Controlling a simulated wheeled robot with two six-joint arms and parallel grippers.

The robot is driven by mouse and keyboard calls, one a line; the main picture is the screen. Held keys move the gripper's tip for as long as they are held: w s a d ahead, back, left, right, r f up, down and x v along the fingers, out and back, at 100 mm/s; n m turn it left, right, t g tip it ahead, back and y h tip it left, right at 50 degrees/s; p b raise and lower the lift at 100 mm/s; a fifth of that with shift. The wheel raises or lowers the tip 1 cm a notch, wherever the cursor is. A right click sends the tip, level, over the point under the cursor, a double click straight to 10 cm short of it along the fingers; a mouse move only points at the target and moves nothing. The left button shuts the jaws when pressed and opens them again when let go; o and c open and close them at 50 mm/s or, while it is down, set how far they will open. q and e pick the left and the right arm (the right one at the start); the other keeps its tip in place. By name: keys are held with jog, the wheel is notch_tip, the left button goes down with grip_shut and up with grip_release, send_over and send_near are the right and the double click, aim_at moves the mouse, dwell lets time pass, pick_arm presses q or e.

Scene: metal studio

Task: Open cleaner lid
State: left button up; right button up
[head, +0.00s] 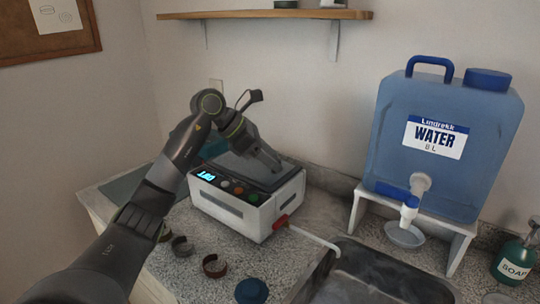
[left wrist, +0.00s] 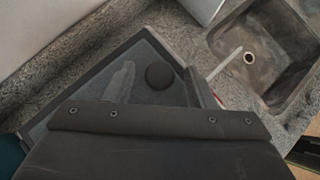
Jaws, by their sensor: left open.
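The cleaner (head: 236,212) is a white box on the speckled counter with a lit blue display, a row of knobs and a red part at its right side. Its dark-framed grey lid (head: 239,168) lies over the top and looks shut. In the left wrist view the lid (left wrist: 98,92) shows a round dark knob (left wrist: 160,76). My left arm reaches in from the left, and my left gripper (head: 268,158) is open just above the lid; I cannot tell whether it touches. Its dark body hides the near part of the lid in the wrist view. My right gripper is not in view.
A blue water jug (head: 440,150) stands on a white stand at the right. A dark sink (head: 375,275) lies in front of it. A green soap bottle (head: 515,258) is at the right edge. Brown ring-like bands (head: 215,266) and a blue cap (head: 251,291) lie before the cleaner.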

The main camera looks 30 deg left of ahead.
pick_arm(q)
grip_shut()
dwell(0.4)
jog(key=shift+r, duration=0.1)
